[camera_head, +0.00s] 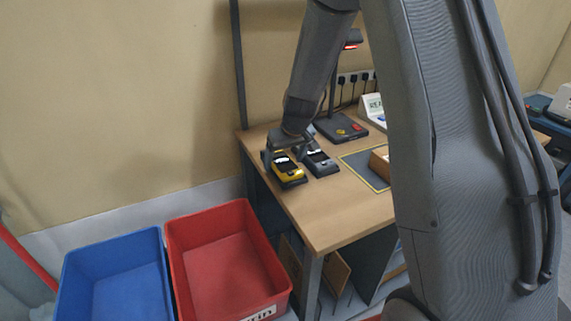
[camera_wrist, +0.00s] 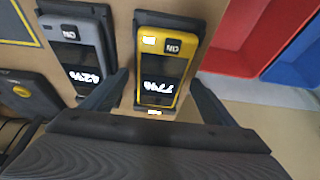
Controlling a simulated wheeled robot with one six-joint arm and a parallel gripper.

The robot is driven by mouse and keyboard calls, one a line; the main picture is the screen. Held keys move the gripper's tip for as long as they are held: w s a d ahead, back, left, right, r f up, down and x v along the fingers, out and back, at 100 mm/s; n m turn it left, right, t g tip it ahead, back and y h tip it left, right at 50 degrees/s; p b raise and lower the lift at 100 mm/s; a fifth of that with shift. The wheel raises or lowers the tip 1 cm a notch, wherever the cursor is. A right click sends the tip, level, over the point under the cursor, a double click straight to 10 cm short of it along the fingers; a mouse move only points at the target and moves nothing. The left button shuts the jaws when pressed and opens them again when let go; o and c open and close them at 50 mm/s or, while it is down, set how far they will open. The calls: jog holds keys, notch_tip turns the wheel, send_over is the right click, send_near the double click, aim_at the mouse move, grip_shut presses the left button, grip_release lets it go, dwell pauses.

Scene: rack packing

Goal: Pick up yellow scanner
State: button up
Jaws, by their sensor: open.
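The yellow scanner (camera_head: 287,170) lies in a dark cradle near the left edge of the wooden desk. In the wrist view the yellow scanner (camera_wrist: 161,72) faces me, with a dark screen reading 77%. A grey scanner (camera_head: 319,161) sits in its own cradle right beside it; in the wrist view the grey scanner (camera_wrist: 77,50) is to the left and reads 42%. My gripper (camera_wrist: 160,85) is open, with one finger on each side of the yellow scanner's lower part. Whether the fingers touch it cannot be told.
The wooden desk (camera_head: 335,215) has a dark stand (camera_head: 340,127) behind the scanners and a brown box (camera_head: 380,162) on a yellow-edged mat to the right. A red bin (camera_head: 225,260) and a blue bin (camera_head: 115,285) stand left of the desk, both looking empty.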

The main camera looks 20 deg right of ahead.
jog(key=shift+c, duration=0.2)
jog(key=c, duration=1.3)
